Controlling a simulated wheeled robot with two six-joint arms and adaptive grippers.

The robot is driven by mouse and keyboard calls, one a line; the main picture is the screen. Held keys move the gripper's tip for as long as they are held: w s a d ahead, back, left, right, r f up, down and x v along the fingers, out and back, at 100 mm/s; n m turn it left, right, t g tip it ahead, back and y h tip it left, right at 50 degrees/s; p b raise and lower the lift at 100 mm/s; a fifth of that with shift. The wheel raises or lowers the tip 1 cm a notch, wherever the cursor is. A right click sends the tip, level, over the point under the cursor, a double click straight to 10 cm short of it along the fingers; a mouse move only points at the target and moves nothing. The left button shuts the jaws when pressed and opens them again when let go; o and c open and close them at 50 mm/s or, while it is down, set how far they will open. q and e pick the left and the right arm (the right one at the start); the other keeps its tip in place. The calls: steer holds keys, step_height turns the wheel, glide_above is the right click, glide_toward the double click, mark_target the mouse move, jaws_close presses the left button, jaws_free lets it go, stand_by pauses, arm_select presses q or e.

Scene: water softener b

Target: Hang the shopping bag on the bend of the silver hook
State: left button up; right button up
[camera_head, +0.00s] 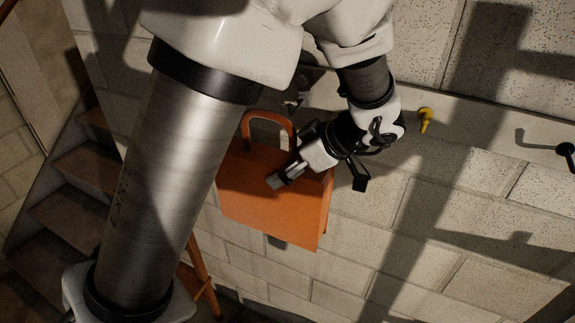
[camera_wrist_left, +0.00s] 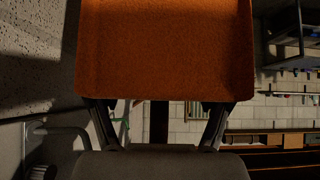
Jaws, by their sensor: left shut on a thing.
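The shopping bag (camera_head: 270,200) is orange with a loop handle (camera_head: 268,117), and hangs upright in front of the block wall. It fills the upper middle of the left wrist view (camera_wrist_left: 165,45). My left gripper (camera_head: 318,182) is at its right side, with one finger across the front face, shut on the bag. Its fingers show on both sides below the bag in the wrist view (camera_wrist_left: 158,108). A dark hook-like piece (camera_head: 294,104) is partly hidden behind my arm, above the bag handle; I cannot tell whether it is the silver hook. The handle looks apart from it.
A pale rail on the wall carries a yellow hook (camera_head: 425,117) right of my gripper and a black hook (camera_head: 566,150) at the far right. A grey bent rod (camera_wrist_left: 62,132) shows at lower left in the wrist view. Stairs (camera_head: 75,185) stand at left.

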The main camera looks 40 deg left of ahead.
arm_select(q)
steer(key=shift+w+r, duration=0.1)
steer(key=shift+r, duration=0.2)
steer(key=shift+w+f, duration=0.1)
steer(key=shift+w, duration=0.7)
steer(key=shift+w+a+f, duration=0.1)
steer(key=shift+w+a, duration=0.15)
steer(key=shift+w, duration=0.25)
steer(key=shift+w+a+f, duration=0.1)
steer(key=shift+w+a, duration=0.15)
steer(key=shift+w, duration=0.25)
steer(key=w+a+f, duration=0.2)
steer(key=w+f, duration=0.1)
steer(key=w, duration=0.3)
steer(key=shift+w, duration=0.3)
